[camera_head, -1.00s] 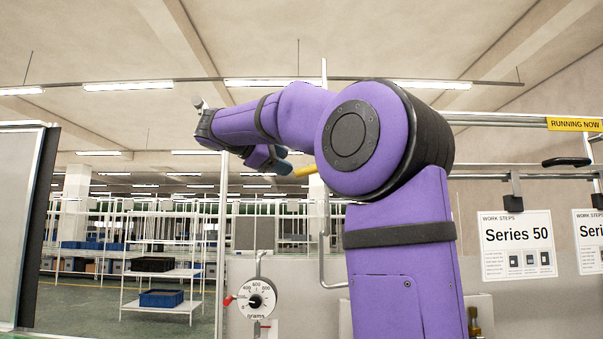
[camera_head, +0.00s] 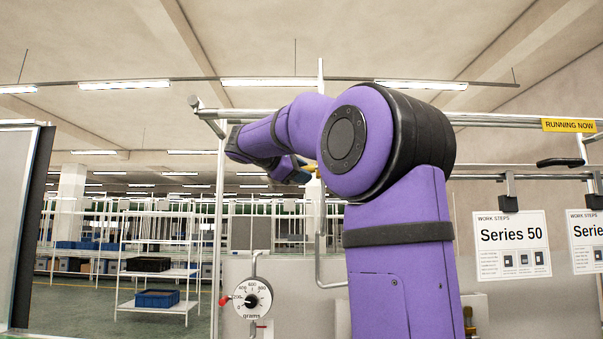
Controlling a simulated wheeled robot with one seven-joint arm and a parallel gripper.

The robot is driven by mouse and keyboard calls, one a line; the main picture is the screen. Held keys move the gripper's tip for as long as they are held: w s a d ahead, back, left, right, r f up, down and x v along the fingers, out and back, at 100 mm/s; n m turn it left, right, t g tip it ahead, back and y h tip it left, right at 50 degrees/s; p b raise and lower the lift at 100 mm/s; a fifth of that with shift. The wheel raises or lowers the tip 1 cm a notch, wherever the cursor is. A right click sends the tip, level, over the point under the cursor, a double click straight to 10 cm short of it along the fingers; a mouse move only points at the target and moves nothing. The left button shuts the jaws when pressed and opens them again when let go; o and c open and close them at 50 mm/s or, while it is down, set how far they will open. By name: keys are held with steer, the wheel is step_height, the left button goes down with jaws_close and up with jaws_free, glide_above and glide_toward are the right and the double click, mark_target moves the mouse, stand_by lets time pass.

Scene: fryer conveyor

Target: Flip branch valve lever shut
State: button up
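A small yellow piece (camera_head: 312,167), possibly the valve lever, shows just left of my purple upper arm. Most of it is hidden behind my arm, so its angle and mounting cannot be told. My gripper (camera_head: 299,174) is partly visible as a dark blue-grey end beneath my forearm, close to the yellow piece in the picture. I cannot tell whether they touch, or whether the fingers are open. A black handle (camera_head: 562,162) lies nearly level by the pipe rail at the right.
A horizontal pipe rail (camera_head: 490,118) with a "RUNNING NOW" label (camera_head: 569,126) runs behind my arm. A round grams dial (camera_head: 252,298) with a red-tipped lever hangs lower left. Work-step sheets (camera_head: 512,247) hang at right. Shelving (camera_head: 158,266) stands far left.

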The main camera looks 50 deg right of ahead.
jaws_close()
steer(key=shift+w+a+r+m+t+y, duration=0.1)
steer(key=shift+r+m+t+y, duration=0.5)
steer(key=shift+r+m+y, duration=0.4)
steer(key=shift+f, duration=0.1)
steer(key=shift+o, duration=2.4)
jaws_free()
steer(key=shift+a, duration=0.1)
steer(key=v, duration=1)
steer(key=shift+a+r, duration=0.2)
steer(key=shift+r, duration=0.1)
